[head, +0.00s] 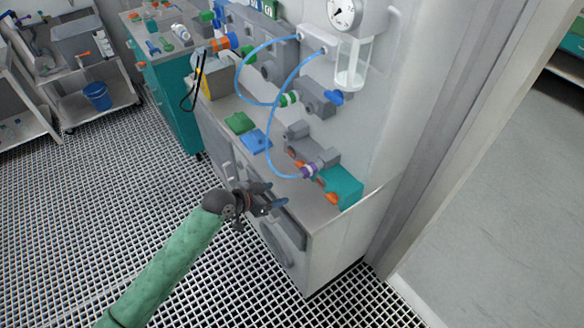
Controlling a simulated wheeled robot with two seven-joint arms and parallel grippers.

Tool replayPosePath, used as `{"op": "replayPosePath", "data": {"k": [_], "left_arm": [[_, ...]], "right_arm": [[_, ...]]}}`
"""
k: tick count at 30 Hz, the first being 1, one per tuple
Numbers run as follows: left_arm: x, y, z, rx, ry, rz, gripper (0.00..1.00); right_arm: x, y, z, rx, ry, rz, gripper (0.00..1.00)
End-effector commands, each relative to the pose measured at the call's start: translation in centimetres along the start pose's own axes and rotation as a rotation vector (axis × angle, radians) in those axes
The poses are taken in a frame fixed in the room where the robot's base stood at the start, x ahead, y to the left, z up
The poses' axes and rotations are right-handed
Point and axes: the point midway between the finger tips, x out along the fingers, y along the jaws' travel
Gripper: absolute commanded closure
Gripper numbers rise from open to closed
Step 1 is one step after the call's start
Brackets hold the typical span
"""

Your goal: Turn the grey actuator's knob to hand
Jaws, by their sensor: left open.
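Several grey blocks sit at the wall end of the counter, and I cannot tell for certain which is the grey actuator. One grey unit (315,101) is on the wall with a blue knob (334,97) at its right side. Lower, a grey block (297,132) stands near the counter's right end, with small orange parts beside it. Next to it is a teal block (342,186) with an orange part (331,198). My left gripper (270,198) is open and empty at the counter's front edge, apart from these blocks. My right gripper is out of view.
A purple fitting (309,170) and a green-white fitting (289,99) end blue hoses (270,125). Green (239,123) and blue (256,141) pieces lie on the counter. A gauge (343,13) and clear cylinder (353,64) hang above. Grated floor (110,180) is free at left.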

Motion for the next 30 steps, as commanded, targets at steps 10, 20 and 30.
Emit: {"op": "replayPosePath", "data": {"k": [10,20,30], "left_arm": [[0.3,-3.0,-5.7,0.073,0.130,0.055,0.40],[2.0,-3.1,-6.7,0.074,0.144,0.060,0.40],[6.2,-2.9,-7.3,0.076,0.143,0.058,0.40]], "right_arm": [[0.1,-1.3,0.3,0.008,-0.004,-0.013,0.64],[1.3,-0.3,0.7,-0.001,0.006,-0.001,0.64],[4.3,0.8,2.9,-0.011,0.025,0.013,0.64]]}}
